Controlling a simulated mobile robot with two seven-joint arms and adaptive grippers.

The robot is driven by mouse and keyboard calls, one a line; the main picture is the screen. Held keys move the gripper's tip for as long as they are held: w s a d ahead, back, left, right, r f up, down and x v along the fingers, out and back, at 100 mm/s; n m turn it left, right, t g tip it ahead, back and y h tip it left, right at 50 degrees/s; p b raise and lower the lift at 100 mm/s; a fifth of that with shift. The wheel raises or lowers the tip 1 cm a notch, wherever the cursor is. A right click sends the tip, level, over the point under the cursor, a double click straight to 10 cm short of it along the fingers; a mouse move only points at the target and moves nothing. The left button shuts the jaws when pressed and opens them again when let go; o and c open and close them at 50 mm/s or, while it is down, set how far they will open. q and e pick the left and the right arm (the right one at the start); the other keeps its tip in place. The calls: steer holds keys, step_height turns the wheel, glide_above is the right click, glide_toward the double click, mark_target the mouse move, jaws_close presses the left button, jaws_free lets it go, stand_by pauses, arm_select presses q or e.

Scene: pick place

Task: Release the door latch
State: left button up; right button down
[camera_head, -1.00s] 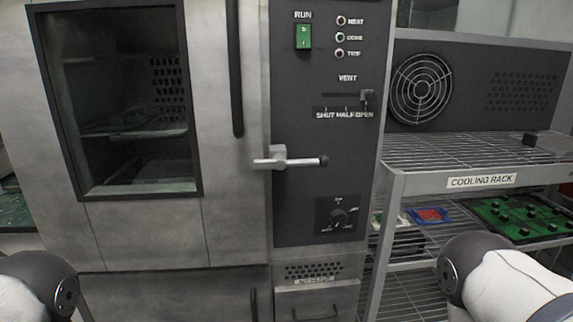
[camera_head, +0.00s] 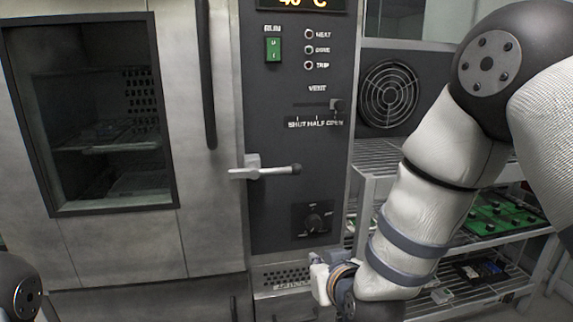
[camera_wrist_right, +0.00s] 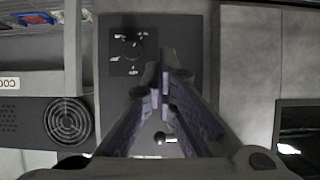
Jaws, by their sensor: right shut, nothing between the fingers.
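The door latch (camera_head: 265,171) is a pale metal bar with a dark shaft and rounded end, lying horizontally across the edge between the oven door (camera_head: 205,235) and the dark control panel (camera_head: 270,215). The door looks closed. My right arm reaches in from the right in the head view, its wrist low in front of the panel, below and right of the latch; its fingertips cannot be made out there. In the right wrist view my right gripper (camera_wrist_right: 160,78) is shut and empty. The rounded latch end (camera_wrist_right: 160,138) shows between its finger links, apart from the tips. My left gripper is out of view.
The panel carries a green run switch (camera_head: 273,49), a vent slider (camera_head: 337,105) and a round dial (camera_head: 314,222). A vertical door handle (camera_head: 207,80) stands left of the latch. A wire cooling rack (camera_head: 376,152) with circuit boards stands right, partly behind my arm.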

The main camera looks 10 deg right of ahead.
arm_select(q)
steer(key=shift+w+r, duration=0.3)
arm_select(e)
steer(key=w+a+r+t, duration=0.1)
steer(key=w+r+t, duration=0.1)
steer(key=r, duration=0.8)
steer(key=w+a+r+t, duration=0.2)
steer(key=w+r+t, duration=0.1)
steer(key=r, duration=0.7)
steer(key=shift+w+a+r, duration=0.2)
steer(key=shift+r, duration=0.2)
steer(key=shift+w, duration=0.1)
glide_above(266, 171)
steer(key=s+d, duration=0.3)
steer(key=d, duration=0.2)
steer(key=f, duration=0.2)
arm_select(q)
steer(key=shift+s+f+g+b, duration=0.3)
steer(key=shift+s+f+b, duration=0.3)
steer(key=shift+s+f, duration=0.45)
arm_select(e)
steer(key=shift+w+a+f, duration=0.15)
steer(key=shift+w+f, duration=0.15)
steer(key=shift+f, duration=0.35)
steer(key=shift+w+a+f, duration=0.15)
steer(key=shift+w+f, duration=0.1)
steer(key=shift+f, duration=0.35)
